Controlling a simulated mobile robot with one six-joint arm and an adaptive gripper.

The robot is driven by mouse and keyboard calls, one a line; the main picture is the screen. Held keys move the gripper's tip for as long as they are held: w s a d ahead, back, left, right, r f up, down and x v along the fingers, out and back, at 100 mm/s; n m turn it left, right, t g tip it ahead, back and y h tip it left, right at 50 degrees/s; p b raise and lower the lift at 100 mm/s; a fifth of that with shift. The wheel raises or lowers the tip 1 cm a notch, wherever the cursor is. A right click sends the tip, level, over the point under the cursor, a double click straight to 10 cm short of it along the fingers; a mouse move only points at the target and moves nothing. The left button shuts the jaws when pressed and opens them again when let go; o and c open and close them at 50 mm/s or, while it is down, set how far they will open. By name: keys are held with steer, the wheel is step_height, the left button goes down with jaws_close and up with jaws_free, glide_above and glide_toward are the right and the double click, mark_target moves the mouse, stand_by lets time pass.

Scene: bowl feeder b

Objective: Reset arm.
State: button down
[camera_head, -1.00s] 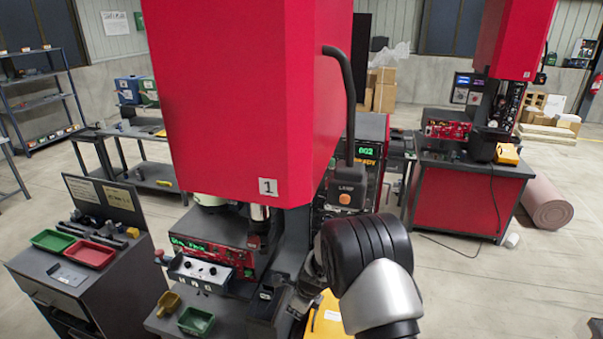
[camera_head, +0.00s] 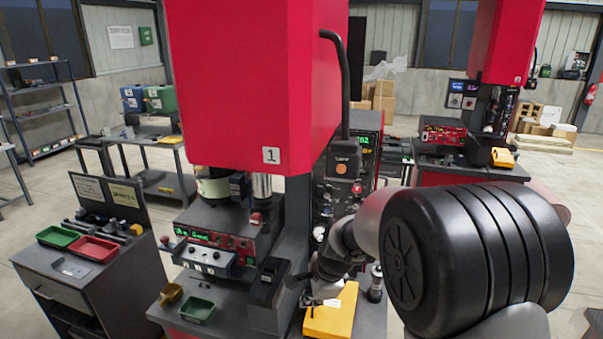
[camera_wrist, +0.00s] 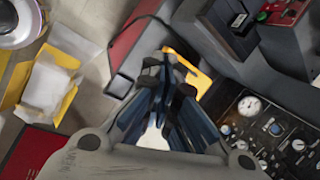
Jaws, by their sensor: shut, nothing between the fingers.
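My gripper (camera_wrist: 162,75) has its dark fingers together at the centre of the wrist view, with nothing seen between them. In the head view, my arm reaches in from the lower right, its large black joint in front. Its wrist end hangs beside the red press (camera_head: 245,80) marked 1, above a yellow box (camera_head: 332,318) on the press bench. The fingertips are too small and dark to make out there.
A control panel with gauges (camera_wrist: 250,106) lies close right of my fingers in the wrist view. A green tray (camera_head: 197,310) and a small yellow scoop (camera_head: 171,294) sit on the bench. A side cabinet holds a red tray (camera_head: 93,248). Floor shows at left.

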steer(key=s+d+r+n+b, duration=0.2)
steer(key=s+d+n+b, duration=0.15)
steer(key=s, duration=0.35)
steer(key=s+d+r+n+h+b, duration=0.1)
steer(key=s+d+n+b, duration=0.1)
steer(key=s+n+b, duration=0.3)
steer(key=s+d+r+n+b, duration=0.1)
steer(key=s+d+r+n, duration=0.15)
steer(key=s, duration=0.55)
steer(key=s+d+f+n+b, duration=0.2)
steer(key=s, duration=0.3)
steer(key=s+d+f+n+t+h+b, duration=0.1)
steer(key=s+f+n+b, duration=0.1)
steer(key=s, duration=0.4)
steer(key=shift+d+f+n+h, duration=0.3)
steer(key=shift+d+f+n, duration=0.15)
steer(key=shift+f, duration=0.25)
